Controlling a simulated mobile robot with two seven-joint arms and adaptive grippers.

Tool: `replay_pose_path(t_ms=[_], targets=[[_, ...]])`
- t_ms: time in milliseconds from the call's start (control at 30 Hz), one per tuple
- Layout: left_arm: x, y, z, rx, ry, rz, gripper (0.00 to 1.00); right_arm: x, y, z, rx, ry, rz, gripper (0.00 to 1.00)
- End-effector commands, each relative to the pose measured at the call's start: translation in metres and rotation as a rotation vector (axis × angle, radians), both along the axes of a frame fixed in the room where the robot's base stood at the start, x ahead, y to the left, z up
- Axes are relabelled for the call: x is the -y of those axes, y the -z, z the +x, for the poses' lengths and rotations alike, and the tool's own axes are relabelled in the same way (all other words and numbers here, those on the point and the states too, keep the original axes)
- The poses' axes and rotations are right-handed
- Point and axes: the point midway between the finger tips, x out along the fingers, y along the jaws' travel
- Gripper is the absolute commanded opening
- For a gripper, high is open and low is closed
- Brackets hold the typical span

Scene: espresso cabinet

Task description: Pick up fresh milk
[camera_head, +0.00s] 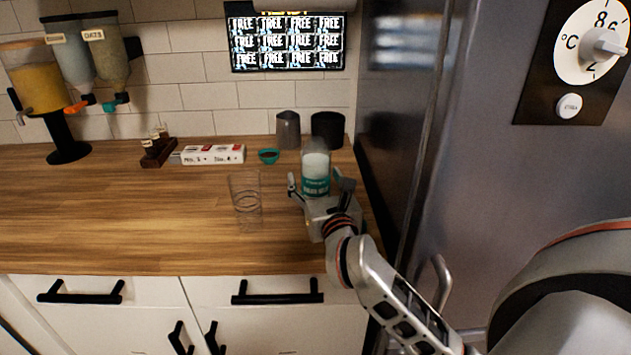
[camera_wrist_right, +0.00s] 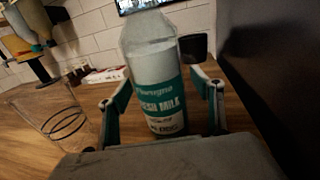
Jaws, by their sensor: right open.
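The fresh milk (camera_head: 316,168) is a clear bottle of white milk with a teal label, upright on the wooden counter near the fridge. In the right wrist view the bottle (camera_wrist_right: 157,75) fills the middle, and its label partly reads "ESH MILK". My right gripper (camera_head: 321,187) is open, with one finger on each side of the bottle's lower part. In the wrist view the fingers of the gripper (camera_wrist_right: 165,100) stand around the bottle, and a gap shows beside the right finger. The bottle's base is hidden behind the gripper. My left gripper is not in view.
A clear glass (camera_head: 246,200) stands left of the bottle. A metal pitcher (camera_head: 288,130), a black container (camera_head: 327,130) and a small teal bowl (camera_head: 269,156) stand behind. The fridge (camera_head: 480,130) is close on the right. The counter's left front is clear.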

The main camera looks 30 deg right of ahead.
Motion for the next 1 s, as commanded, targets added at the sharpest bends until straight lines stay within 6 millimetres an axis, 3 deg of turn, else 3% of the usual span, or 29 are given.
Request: replay_pose_path(t_ms=[267, 367, 500, 1000], targets=[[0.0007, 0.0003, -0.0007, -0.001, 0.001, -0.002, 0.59, 0.0015, 0.0004, 0.0040, 0.000, 0.000, 0.000, 0.66], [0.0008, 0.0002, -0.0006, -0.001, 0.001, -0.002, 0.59, 0.0015, 0.0003, 0.0039, 0.000, 0.000, 0.000, 0.45], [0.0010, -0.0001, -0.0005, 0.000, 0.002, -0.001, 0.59, 0.0014, 0.0004, 0.0038, 0.000, 0.000, -0.001, 0.10], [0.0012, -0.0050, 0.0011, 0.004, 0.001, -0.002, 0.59, 0.0006, -0.0056, 0.0042, 0.005, 0.000, -0.002, 0.09]])
